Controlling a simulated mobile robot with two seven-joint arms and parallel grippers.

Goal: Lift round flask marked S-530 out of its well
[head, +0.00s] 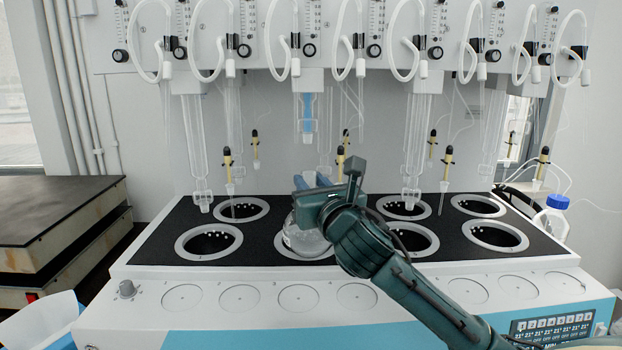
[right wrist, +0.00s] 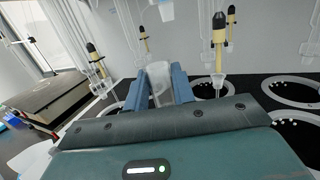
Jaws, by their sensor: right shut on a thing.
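A clear round flask (head: 303,238) sits in a front-row well of the black-topped distiller, second from the left. Its lower body is inside the metal ring. My right gripper (head: 312,181) is shut on the flask's neck from the front right. In the right wrist view, the two blue fingers (right wrist: 167,86) hold the clear neck (right wrist: 159,82) between them. The gripper hides part of the flask, and I cannot read its mark. My left gripper is in neither view.
Other wells, such as the front left one (head: 209,240), look empty of flasks. Glass condensers (head: 195,150) and yellow-bodied droppers (head: 228,165) hang close above the wells. A blue-capped bottle (head: 556,215) stands at the right. A dark slab (head: 60,208) lies at the left.

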